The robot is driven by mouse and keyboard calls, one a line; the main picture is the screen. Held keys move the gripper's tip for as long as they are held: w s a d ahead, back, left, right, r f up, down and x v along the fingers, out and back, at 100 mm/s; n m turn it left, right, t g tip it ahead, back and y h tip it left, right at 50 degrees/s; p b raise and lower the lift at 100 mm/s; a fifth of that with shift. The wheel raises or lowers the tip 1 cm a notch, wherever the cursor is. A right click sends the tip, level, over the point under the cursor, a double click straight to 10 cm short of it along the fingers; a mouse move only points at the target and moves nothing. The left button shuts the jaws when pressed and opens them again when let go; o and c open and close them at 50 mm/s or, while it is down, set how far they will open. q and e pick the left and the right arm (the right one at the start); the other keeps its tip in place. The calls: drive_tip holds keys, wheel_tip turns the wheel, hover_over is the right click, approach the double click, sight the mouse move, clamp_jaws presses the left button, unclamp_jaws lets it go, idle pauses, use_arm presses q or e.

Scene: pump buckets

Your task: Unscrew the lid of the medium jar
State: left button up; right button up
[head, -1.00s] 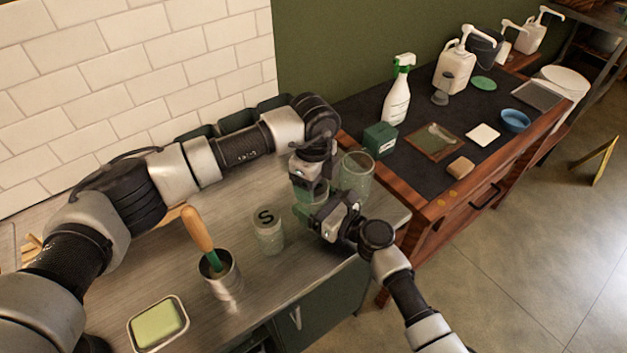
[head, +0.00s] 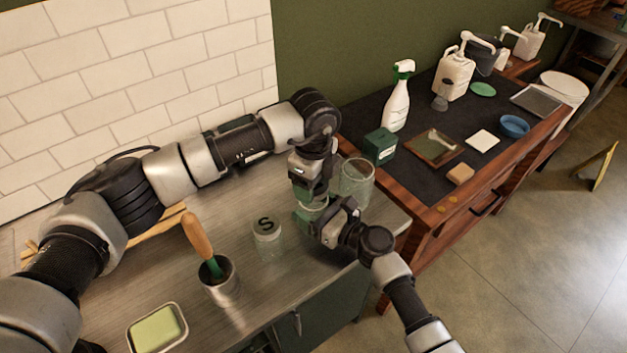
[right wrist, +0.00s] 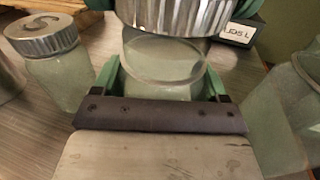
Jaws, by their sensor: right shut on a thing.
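The medium jar (right wrist: 163,72) is clear glass with a ridged silver lid (right wrist: 178,12), cut off by the top edge in the right wrist view. In the head view the jar (head: 308,212) is mostly hidden by my grippers. My right gripper (head: 318,218) is shut around the jar's body from the front right, with a green finger on each side. My left gripper (head: 310,198) points down from above, over the lid. Its fingertips are hidden, so I cannot tell whether they grip the lid, or whether the lid sits tight.
A small jar with an S lid (head: 267,235) stands left of my right gripper. A larger open glass jar (head: 357,182) stands close on the right. A metal cup with a wooden-handled tool (head: 222,285) and a soap dish (head: 157,328) are further left. A green box (head: 380,146) is behind.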

use_arm(q)
drive_tip(key=shift+r, duration=2)
use_arm(e)
drive_tip(key=o, duration=1.7)
drive_tip(key=shift+o, duration=0.2)
